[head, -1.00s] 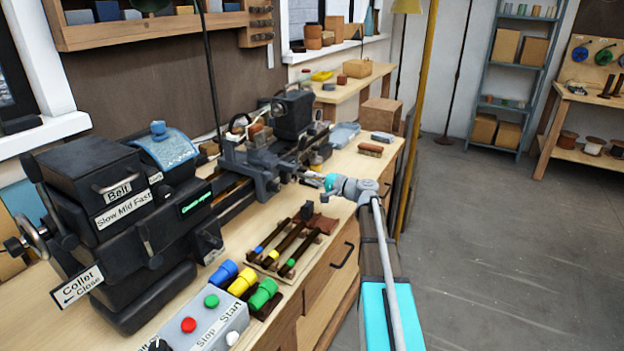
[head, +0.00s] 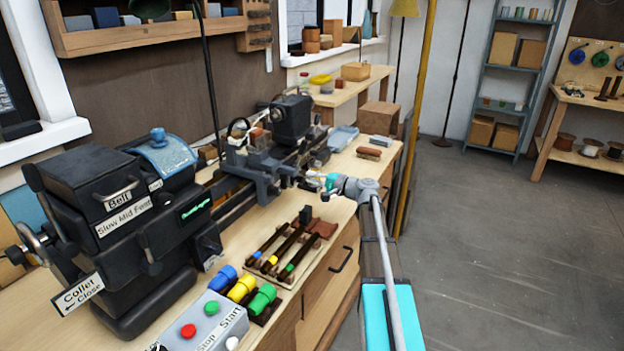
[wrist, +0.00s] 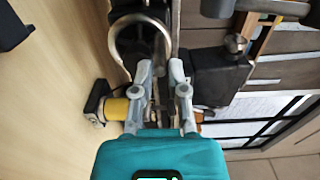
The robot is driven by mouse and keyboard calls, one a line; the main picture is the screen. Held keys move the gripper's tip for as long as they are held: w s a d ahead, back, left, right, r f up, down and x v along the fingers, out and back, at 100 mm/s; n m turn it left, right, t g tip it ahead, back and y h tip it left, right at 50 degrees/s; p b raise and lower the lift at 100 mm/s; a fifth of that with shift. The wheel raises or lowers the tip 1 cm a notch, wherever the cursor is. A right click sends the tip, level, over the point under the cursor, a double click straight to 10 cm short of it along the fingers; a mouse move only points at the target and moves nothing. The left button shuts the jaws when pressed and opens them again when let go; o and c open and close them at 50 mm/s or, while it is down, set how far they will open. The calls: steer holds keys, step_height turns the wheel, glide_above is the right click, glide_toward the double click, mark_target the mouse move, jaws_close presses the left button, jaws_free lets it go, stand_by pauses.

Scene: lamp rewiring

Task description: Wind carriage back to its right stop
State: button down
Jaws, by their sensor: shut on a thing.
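The lathe carriage (head: 262,172) sits on the bed between the dark headstock at left and the tailstock (head: 292,118). My gripper (head: 328,182) is at the front right of the carriage, with its fingers low at the apron. In the wrist view my gripper (wrist: 161,78) has its two fingers closed in just below a metal handwheel ring (wrist: 138,42). It is shut on what looks like the wheel's handle, mostly hidden between the fingers. The right stop is not clearly visible.
The headstock (head: 140,215) and a control box (head: 205,322) with red and green buttons stand nearer. A wooden rack (head: 280,255) with rods lies in front of the lathe. A red-brown block (head: 369,153) lies on the bench at right. The floor at right is clear.

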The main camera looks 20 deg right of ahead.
steer(key=shift+w+d+r, duration=0.15)
steer(key=shift+w+d, duration=0.2)
steer(key=shift+d, duration=0.05)
steer(key=shift+w+d+r, duration=0.1)
steer(key=shift+w+d, duration=0.05)
steer(key=shift+d, duration=0.05)
stand_by(0.3)
stand_by(0.7)
steer(key=c, duration=0.8)
jaws_free()
steer(key=shift+o, duration=0.2)
steer(key=v, duration=0.7)
stand_by(0.5)
